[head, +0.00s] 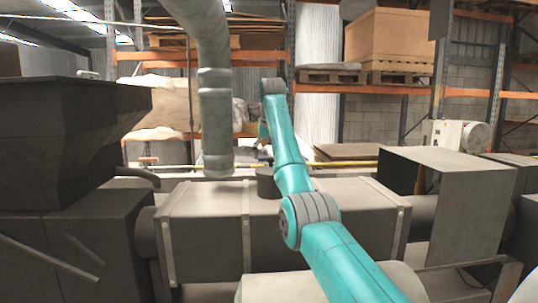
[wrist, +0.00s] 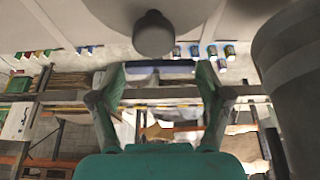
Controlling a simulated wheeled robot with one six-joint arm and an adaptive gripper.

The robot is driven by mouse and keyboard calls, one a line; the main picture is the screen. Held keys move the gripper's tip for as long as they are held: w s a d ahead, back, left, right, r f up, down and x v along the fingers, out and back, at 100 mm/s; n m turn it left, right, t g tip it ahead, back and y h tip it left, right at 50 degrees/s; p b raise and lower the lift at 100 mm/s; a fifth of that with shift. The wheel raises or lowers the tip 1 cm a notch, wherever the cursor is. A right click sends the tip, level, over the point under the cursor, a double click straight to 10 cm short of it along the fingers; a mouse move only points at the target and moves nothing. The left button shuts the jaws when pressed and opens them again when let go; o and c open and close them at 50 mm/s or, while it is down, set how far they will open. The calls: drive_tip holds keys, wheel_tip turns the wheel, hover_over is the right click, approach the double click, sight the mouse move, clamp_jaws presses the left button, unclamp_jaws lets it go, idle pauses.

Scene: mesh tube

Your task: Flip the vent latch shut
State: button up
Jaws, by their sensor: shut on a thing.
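In the wrist view my gripper (wrist: 160,68) has its two green fingers set apart, with a thin pale and dark bar (wrist: 160,63) spanning between their tips. The bar looks like the vent latch, but its shape and how far it is turned are unclear. A dark round knob (wrist: 153,34) sits just above the bar, on a pale rounded surface. In the head view my gripper (head: 264,133) is mostly hidden behind my teal arm, above a dark round stub (head: 268,184) on the grey machine housing (head: 205,225).
A thick grey pipe (head: 216,120) hangs just left of my arm; a large grey cylinder (wrist: 296,75) fills the wrist view's right side. A dark hopper (head: 65,140) stands left and an open-sided grey box (head: 450,200) right. Storage racks (head: 375,88) stand behind.

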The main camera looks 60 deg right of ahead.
drive_tip(key=m+g, duration=0.1)
drive_tip(key=m, duration=0.1)
drive_tip(key=m+g, duration=0.1)
drive_tip(key=m, duration=0.2)
drive_tip(key=m+g, duration=0.1)
drive_tip(key=m, duration=0.2)
drive_tip(key=shift+w+h, duration=0.4)
drive_tip(key=shift+m, duration=0.5)
drive_tip(key=o, duration=1.1)
drive_tip(key=shift+f, duration=0.1)
